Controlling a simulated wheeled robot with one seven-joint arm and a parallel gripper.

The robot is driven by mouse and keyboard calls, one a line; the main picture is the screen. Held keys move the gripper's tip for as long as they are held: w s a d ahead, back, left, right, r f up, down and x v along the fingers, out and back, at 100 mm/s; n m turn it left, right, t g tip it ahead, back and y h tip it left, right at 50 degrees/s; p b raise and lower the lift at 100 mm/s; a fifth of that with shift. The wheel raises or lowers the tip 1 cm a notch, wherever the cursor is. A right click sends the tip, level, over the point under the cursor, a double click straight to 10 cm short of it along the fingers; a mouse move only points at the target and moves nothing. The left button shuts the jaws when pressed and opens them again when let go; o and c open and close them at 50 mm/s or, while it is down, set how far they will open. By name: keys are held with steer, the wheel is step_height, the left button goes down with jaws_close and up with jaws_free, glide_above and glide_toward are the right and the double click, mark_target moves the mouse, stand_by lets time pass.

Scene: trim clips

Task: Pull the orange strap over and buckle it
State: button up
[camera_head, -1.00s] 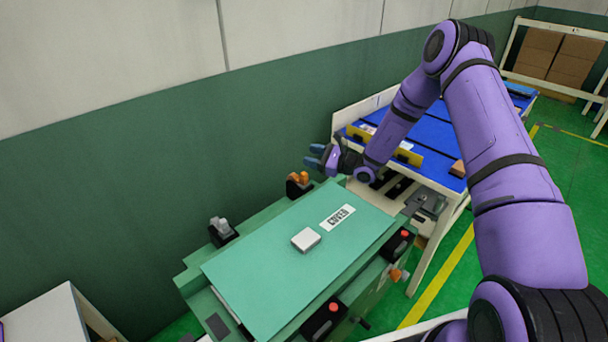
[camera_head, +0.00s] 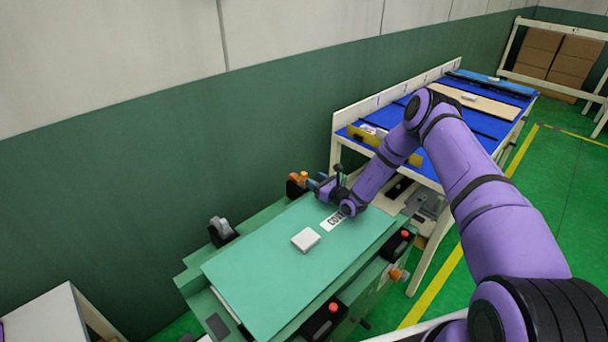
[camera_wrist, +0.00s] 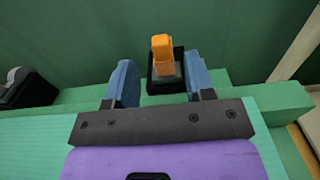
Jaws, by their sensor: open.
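The orange strap end (camera_head: 299,177) sits on a black holder (camera_head: 293,190) at the far edge of the green cover panel (camera_head: 260,265). In the wrist view the orange piece (camera_wrist: 162,45) stands upright on its black base (camera_wrist: 165,75), ahead of and between my fingers. My gripper (camera_head: 314,185) is open and empty, just right of the orange piece; its blue fingers (camera_wrist: 160,82) show in the wrist view. I cannot tell whether they touch it. A second orange piece (camera_head: 396,274) is on the near side of the bench, by a black block.
A grey clip (camera_head: 220,228) on a black base stands at the far left edge. A white block (camera_head: 305,239) lies on the cover. Black boxes with red buttons (camera_head: 333,307) line the near side. A blue conveyor (camera_head: 440,130) stands behind right; the green wall is close behind.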

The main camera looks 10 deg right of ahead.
mark_target(306, 175)
steer(key=x, duration=0.6)
steer(key=shift+w+a, duration=0.1)
steer(key=shift+w, duration=0.1)
jaws_close()
